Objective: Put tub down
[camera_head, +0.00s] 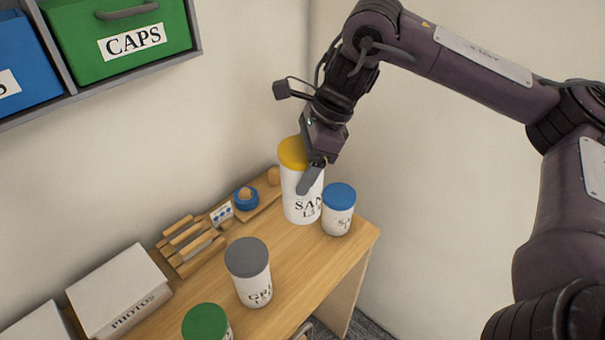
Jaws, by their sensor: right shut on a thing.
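A tall white tub (301,205) with a yellow lid and the letters "SAN" stands upright at the far right end of the wooden desk. My right gripper (309,180) is shut on this tub near its top. The tub's base looks to be at the desk surface, but I cannot tell if it touches. A shorter white tub with a blue lid (338,210) stands close on its right. A white tub with a grey lid (249,272) stands nearer, and a green-lidded tub (207,323) is cut off at the bottom edge. My left gripper is out of view.
The wooden desk (305,268) ends just right of the blue-lidded tub. A wooden rack (190,245), a small blue item (246,198) and a white PHOTOS box (120,290) line the wall. A shelf with a green CAPS bin (120,62) hangs upper left.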

